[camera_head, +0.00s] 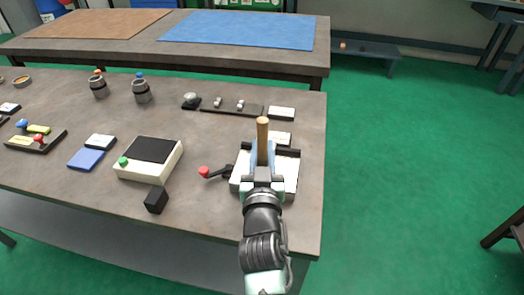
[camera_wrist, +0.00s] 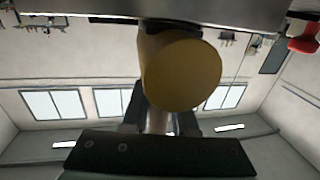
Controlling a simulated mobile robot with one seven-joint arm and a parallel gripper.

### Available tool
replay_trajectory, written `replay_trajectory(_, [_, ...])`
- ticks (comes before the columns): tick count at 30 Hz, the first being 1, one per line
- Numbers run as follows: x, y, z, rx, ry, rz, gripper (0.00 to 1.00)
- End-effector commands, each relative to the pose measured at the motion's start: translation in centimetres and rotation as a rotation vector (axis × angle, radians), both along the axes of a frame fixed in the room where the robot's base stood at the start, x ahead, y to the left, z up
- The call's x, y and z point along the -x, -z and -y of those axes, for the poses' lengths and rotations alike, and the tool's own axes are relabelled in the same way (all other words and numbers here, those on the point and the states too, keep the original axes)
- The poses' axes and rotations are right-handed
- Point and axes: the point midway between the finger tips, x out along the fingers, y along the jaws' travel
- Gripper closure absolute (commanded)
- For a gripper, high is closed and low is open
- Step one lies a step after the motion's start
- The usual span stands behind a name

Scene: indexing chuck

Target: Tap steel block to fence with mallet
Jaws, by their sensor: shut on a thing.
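My gripper (camera_head: 263,160) is over the white fixture (camera_head: 291,183) near the right end of the bench. It is shut on a tan wooden cylinder, taken to be part of the mallet (camera_head: 263,132), which stands up beyond the fingers. In the wrist view the mallet's round tan end (camera_wrist: 183,76) fills the middle, with a grey shaft-like part below it. A dark bar (camera_head: 287,152), probably the fence, shows at the fixture's far right. I cannot make out the steel block; my gripper hides the fixture's middle.
A red-knobbed lever (camera_head: 205,172) sticks out left of the fixture and shows in the wrist view (camera_wrist: 303,40). A cream box with a green button (camera_head: 149,160) and a black block (camera_head: 156,200) stand further left. Bare bench top lies in front.

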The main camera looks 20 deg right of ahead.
Motion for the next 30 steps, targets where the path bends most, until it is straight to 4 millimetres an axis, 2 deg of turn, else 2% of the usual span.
replay_trajectory(4, [-0.5, -0.4, 0.4, 0.003, 0.0, 0.007, 1.0])
replay_trajectory(17, [0.6, -0.4, -0.3, 0.003, 0.0, 0.006, 1.0])
replay_trajectory(30, [1.7, -4.1, -1.2, 0.003, -0.001, 0.006, 1.0])
